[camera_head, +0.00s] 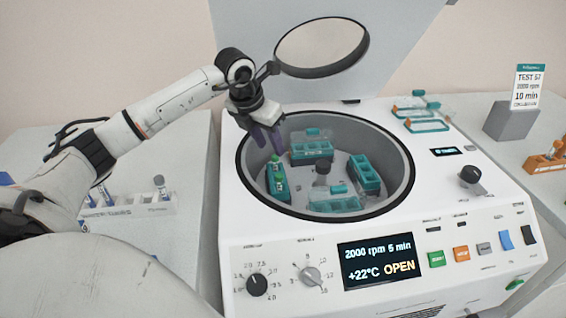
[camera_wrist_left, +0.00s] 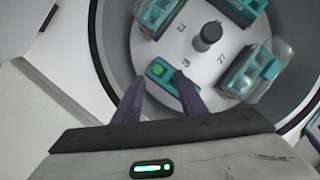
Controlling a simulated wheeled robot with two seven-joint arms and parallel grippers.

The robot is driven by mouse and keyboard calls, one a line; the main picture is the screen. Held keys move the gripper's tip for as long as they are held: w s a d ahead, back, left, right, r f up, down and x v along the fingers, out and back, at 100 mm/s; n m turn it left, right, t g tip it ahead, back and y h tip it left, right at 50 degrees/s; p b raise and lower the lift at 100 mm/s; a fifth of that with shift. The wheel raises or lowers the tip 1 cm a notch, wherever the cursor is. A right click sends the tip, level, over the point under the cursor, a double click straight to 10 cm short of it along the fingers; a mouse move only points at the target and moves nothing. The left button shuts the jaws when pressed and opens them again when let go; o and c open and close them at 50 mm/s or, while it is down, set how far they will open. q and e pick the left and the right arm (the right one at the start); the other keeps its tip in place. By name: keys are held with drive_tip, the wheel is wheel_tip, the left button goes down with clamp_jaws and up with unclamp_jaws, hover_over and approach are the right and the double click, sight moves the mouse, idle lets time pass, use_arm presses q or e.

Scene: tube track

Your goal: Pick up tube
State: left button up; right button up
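Green-capped tubes stand in a teal bucket (camera_head: 278,185) at the left side of the open centrifuge bowl; one green cap (camera_head: 275,159) shows just below my left gripper. My left gripper (camera_head: 270,150) reaches down into the bowl over that bucket, with its purple fingers apart. In the left wrist view a round green cap (camera_wrist_left: 157,69) sits in a teal bucket just beyond and between the two open fingertips (camera_wrist_left: 158,84). The fingers look empty; whether they touch the cap I cannot tell. My right gripper is not in view.
Other teal buckets (camera_head: 365,175) sit around the rotor hub (camera_head: 322,170). The bowl rim (camera_head: 408,165) surrounds my gripper, and the lid (camera_head: 330,45) stands open behind. A white rack (camera_head: 130,205) with tubes is at left, an orange rack (camera_head: 545,163) at right.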

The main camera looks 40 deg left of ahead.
sight(275, 157)
use_arm(q)
drive_tip(key=shift+f, duration=0.85)
drive_tip(key=shift+w+a+f, duration=0.1)
drive_tip(key=shift+w+f, duration=0.1)
drive_tip(key=shift+f, duration=0.1)
drive_tip(key=p+x, duration=0.1)
drive_tip(key=x, duration=0.3)
drive_tip(key=shift+w+a, duration=0.15)
drive_tip(key=shift+w, duration=0.15)
drive_tip(key=shift+w+f, duration=0.15)
drive_tip(key=shift+f, duration=0.25)
drive_tip(key=c, duration=0.9)
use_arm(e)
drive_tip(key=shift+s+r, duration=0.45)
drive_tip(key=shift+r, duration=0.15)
